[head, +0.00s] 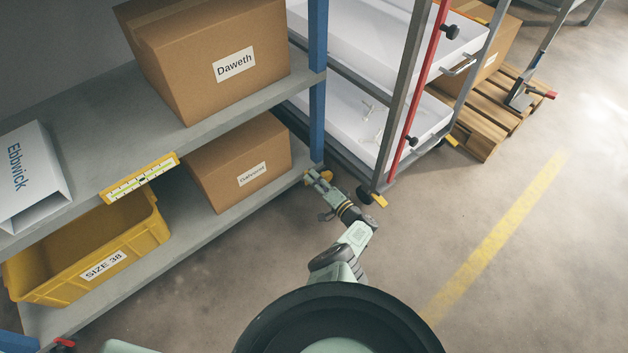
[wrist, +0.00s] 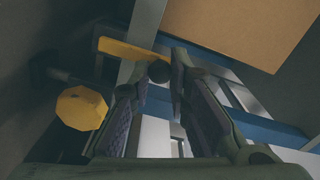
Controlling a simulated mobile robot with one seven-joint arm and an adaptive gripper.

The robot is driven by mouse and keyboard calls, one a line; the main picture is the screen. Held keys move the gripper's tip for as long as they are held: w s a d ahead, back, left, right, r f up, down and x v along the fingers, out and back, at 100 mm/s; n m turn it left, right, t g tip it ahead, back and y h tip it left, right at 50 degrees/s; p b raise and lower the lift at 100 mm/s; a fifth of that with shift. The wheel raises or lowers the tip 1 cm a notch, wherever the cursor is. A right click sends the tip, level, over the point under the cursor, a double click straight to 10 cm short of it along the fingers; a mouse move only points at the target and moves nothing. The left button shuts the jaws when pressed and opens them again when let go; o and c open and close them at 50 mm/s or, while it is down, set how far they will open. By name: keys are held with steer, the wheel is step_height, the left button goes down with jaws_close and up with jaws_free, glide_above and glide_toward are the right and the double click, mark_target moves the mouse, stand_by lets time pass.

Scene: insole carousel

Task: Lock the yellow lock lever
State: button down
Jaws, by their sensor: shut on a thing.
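The yellow lock lever (wrist: 122,48) is a flat bar in the upper left of the wrist view, slanting down to the right towards my fingertips. My gripper (wrist: 158,74) is shut on it at its right end, where a dark round knob shows between the fingertips. The fingers hide part of this contact. In the head view my gripper (head: 316,181) is low, beside the foot of the blue shelf post and left of the white-tray rack. A small yellow piece shows at the fingers there; its shape is too small to tell.
A yellow octagonal part (wrist: 80,108) lies left of my fingers. The blue post (head: 317,90) and grey shelf with cardboard boxes (head: 215,65) are close on the left. The rack (head: 405,90) has a yellow foot piece (head: 378,200). Open floor (head: 470,260) lies to the right.

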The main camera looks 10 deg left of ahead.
steer(key=c, duration=1.5)
jaws_free()
